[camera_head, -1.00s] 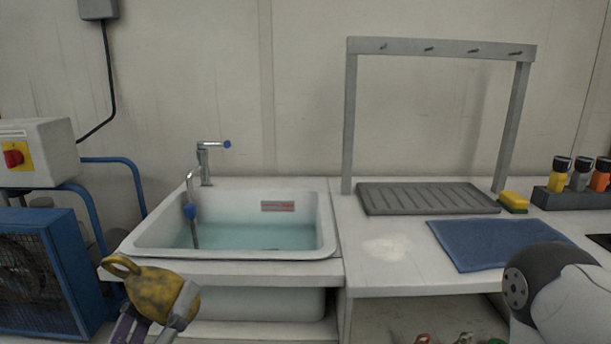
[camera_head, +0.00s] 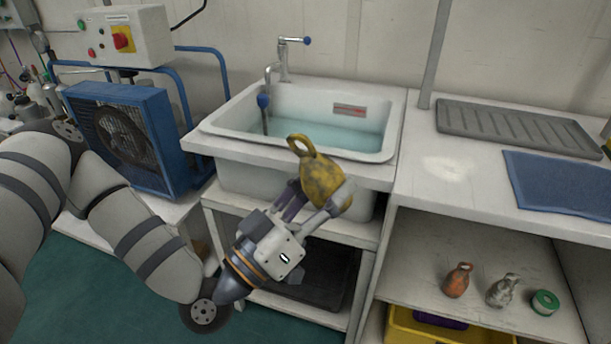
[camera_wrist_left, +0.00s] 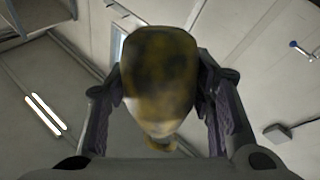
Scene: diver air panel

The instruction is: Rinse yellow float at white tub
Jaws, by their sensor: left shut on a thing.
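My left gripper (camera_head: 310,204) is shut on the yellow float (camera_head: 322,183), a dirty yellow body with dark stains and a ring on top. It holds the float, ring up and slightly tilted, in front of the white tub's near rim. In the left wrist view the float (camera_wrist_left: 160,85) sits between both fingers. The white tub (camera_head: 237,151) holds clear bluish water (camera_head: 340,137). A tap (camera_head: 283,66) stands behind it, and a wand with a blue grip (camera_head: 263,101) dips into its left side. My right gripper is not in view.
A grey ribbed drain board (camera_head: 510,127) and a blue mat (camera_head: 560,182) lie on the counter to the right. An orange float (camera_head: 457,280), a whitish float (camera_head: 502,291) and a green roll (camera_head: 545,303) sit on the shelf below. A blue fan unit (camera_head: 125,138) stands left of the tub.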

